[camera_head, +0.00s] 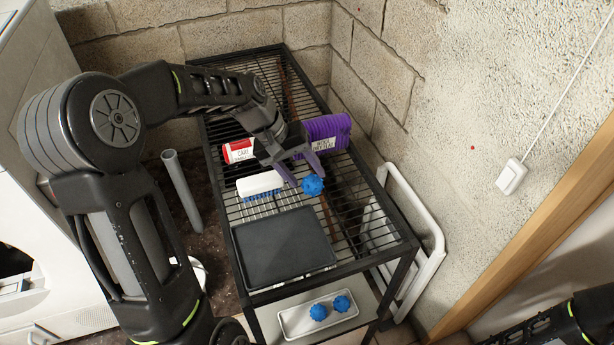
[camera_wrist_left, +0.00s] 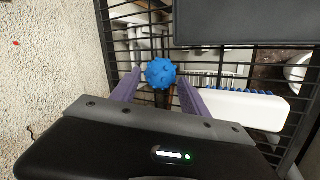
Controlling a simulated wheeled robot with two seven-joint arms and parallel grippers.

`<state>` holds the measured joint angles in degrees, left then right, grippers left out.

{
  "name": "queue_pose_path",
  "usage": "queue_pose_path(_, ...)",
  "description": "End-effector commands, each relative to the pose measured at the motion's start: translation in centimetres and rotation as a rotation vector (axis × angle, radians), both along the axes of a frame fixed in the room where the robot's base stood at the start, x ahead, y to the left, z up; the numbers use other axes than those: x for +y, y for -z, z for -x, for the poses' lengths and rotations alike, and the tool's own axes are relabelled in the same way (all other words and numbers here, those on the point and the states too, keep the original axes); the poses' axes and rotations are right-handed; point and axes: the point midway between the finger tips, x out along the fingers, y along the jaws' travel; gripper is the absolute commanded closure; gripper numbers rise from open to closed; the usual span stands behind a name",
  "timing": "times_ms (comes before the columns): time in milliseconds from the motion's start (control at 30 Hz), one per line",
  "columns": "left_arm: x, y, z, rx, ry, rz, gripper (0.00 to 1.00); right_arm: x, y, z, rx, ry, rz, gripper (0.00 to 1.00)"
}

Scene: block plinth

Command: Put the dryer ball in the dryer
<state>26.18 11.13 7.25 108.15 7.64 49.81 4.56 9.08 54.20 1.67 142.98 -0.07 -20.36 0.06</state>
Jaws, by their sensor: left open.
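A blue knobbly dryer ball (camera_head: 312,185) is on the black wire rack, by the fingertips of my left gripper (camera_head: 302,178). In the left wrist view the ball (camera_wrist_left: 160,73) shows between the tips of the two open purple fingers (camera_wrist_left: 156,82), with a gap visible on each side. The gripper is open and holds nothing. Two more blue balls (camera_head: 319,311) (camera_head: 341,303) lie in a white tray on the lower level. A white appliance (camera_head: 60,250) with a dark opening stands at the left, partly hidden by my left arm. My right gripper is out of frame.
The rack (camera_head: 395,255) also holds a white brush (camera_head: 260,184), a red-and-white can (camera_head: 238,151), a purple bottle (camera_head: 323,134) and a dark tray (camera_head: 283,248). A grey tube (camera_head: 181,190) stands left of it. Block walls close the back and right.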

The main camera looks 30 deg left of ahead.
Motion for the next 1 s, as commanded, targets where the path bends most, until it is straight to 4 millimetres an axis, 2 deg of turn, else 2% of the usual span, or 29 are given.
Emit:
queue_pose_path(300, 2.6, -5.9, 1.4, -0.004, -0.002, -0.001, 0.47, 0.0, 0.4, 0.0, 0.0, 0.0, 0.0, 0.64)
queue_pose_path(500, 3.7, -8.5, 2.1, -0.003, -0.001, 0.0, 0.47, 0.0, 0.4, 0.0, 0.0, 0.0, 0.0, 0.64)
queue_pose_path(633, 3.9, -9.1, 2.3, -0.001, 0.0, 0.0, 0.47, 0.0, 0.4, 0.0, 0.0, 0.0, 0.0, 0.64)
queue_pose_path(1000, 3.9, -9.1, 2.3, 0.0, 0.0, 0.0, 0.47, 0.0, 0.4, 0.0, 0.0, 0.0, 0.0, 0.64)
